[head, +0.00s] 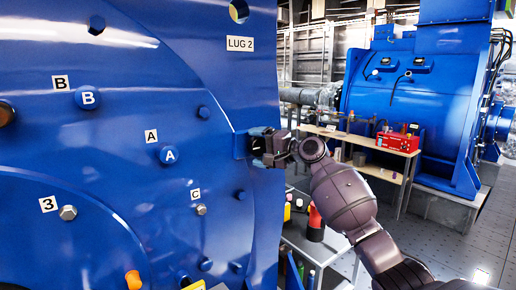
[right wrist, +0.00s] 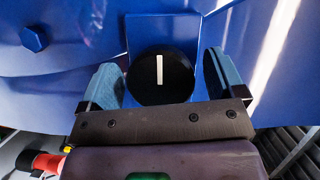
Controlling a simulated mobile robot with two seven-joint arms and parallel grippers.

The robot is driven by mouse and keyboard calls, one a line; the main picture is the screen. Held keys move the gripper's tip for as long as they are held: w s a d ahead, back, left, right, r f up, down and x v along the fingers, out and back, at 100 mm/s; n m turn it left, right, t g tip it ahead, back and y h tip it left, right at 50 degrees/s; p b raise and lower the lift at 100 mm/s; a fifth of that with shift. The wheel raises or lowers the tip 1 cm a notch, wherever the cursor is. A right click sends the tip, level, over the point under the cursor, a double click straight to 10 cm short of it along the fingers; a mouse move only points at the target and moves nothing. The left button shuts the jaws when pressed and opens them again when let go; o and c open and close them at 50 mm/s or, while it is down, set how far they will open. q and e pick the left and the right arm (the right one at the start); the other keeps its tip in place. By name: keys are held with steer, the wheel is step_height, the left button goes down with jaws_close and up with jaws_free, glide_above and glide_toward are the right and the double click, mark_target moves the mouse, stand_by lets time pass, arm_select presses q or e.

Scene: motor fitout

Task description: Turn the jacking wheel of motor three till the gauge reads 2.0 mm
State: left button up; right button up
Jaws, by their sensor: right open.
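A round black knob with a white pointer line, which looks like the jacking wheel (right wrist: 147,84), sits on a small blue plate (right wrist: 140,32) on the blue motor housing (head: 110,190). In the right wrist view the white line stands nearly upright. My right gripper (head: 262,146) is open at the right edge of the housing, below the LUG 2 label. Its two fingers stand on either side of the knob, with a visible gap at each side. In the head view the gripper hides the knob. No gauge can be made out. My left gripper is not in view.
The housing carries bolts labelled A (head: 169,155), B (head: 88,97), C (head: 201,210) and 3 (head: 68,212). A bench with a red box (head: 398,141) stands behind my right arm. Another blue machine (head: 415,95) is at the back right. Floor at the right is clear.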

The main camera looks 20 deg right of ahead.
steer(key=v, duration=1)
steer(key=shift+s+d+p, duration=0.15)
steer(key=shift+d+p, duration=0.1)
steer(key=shift+p, duration=0.1)
steer(key=shift+r, duration=0.1)
steer(key=s+f+n+t+h, duration=0.1)
steer(key=s+f+n+h, duration=0.25)
steer(key=f, duration=0.45)
steer(key=s+a+f+n+t+h, duration=0.1)
steer(key=s+f+n+h, duration=0.25)
steer(key=f, duration=0.45)
steer(key=s+f+n+t+h, duration=0.2)
steer(key=s+f+n, duration=0.15)
steer(key=f, duration=0.45)
steer(key=s+a+f+g+h, duration=0.1)
steer(key=s+f+g, duration=0.2)
steer(key=s+f, duration=0.8)
steer(key=s+f+m+g+h, duration=0.1)
steer(key=s+f+g, duration=0.1)
steer(key=s+f, duration=1)
steer(key=s, duration=0.7)
steer(key=shift+s+a+f+g+h, duration=0.2)
steer(key=shift+s+a+g+h, duration=0.1)
steer(key=shift+a+g+h, duration=0.1)
steer(key=shift+m, duration=0.25)
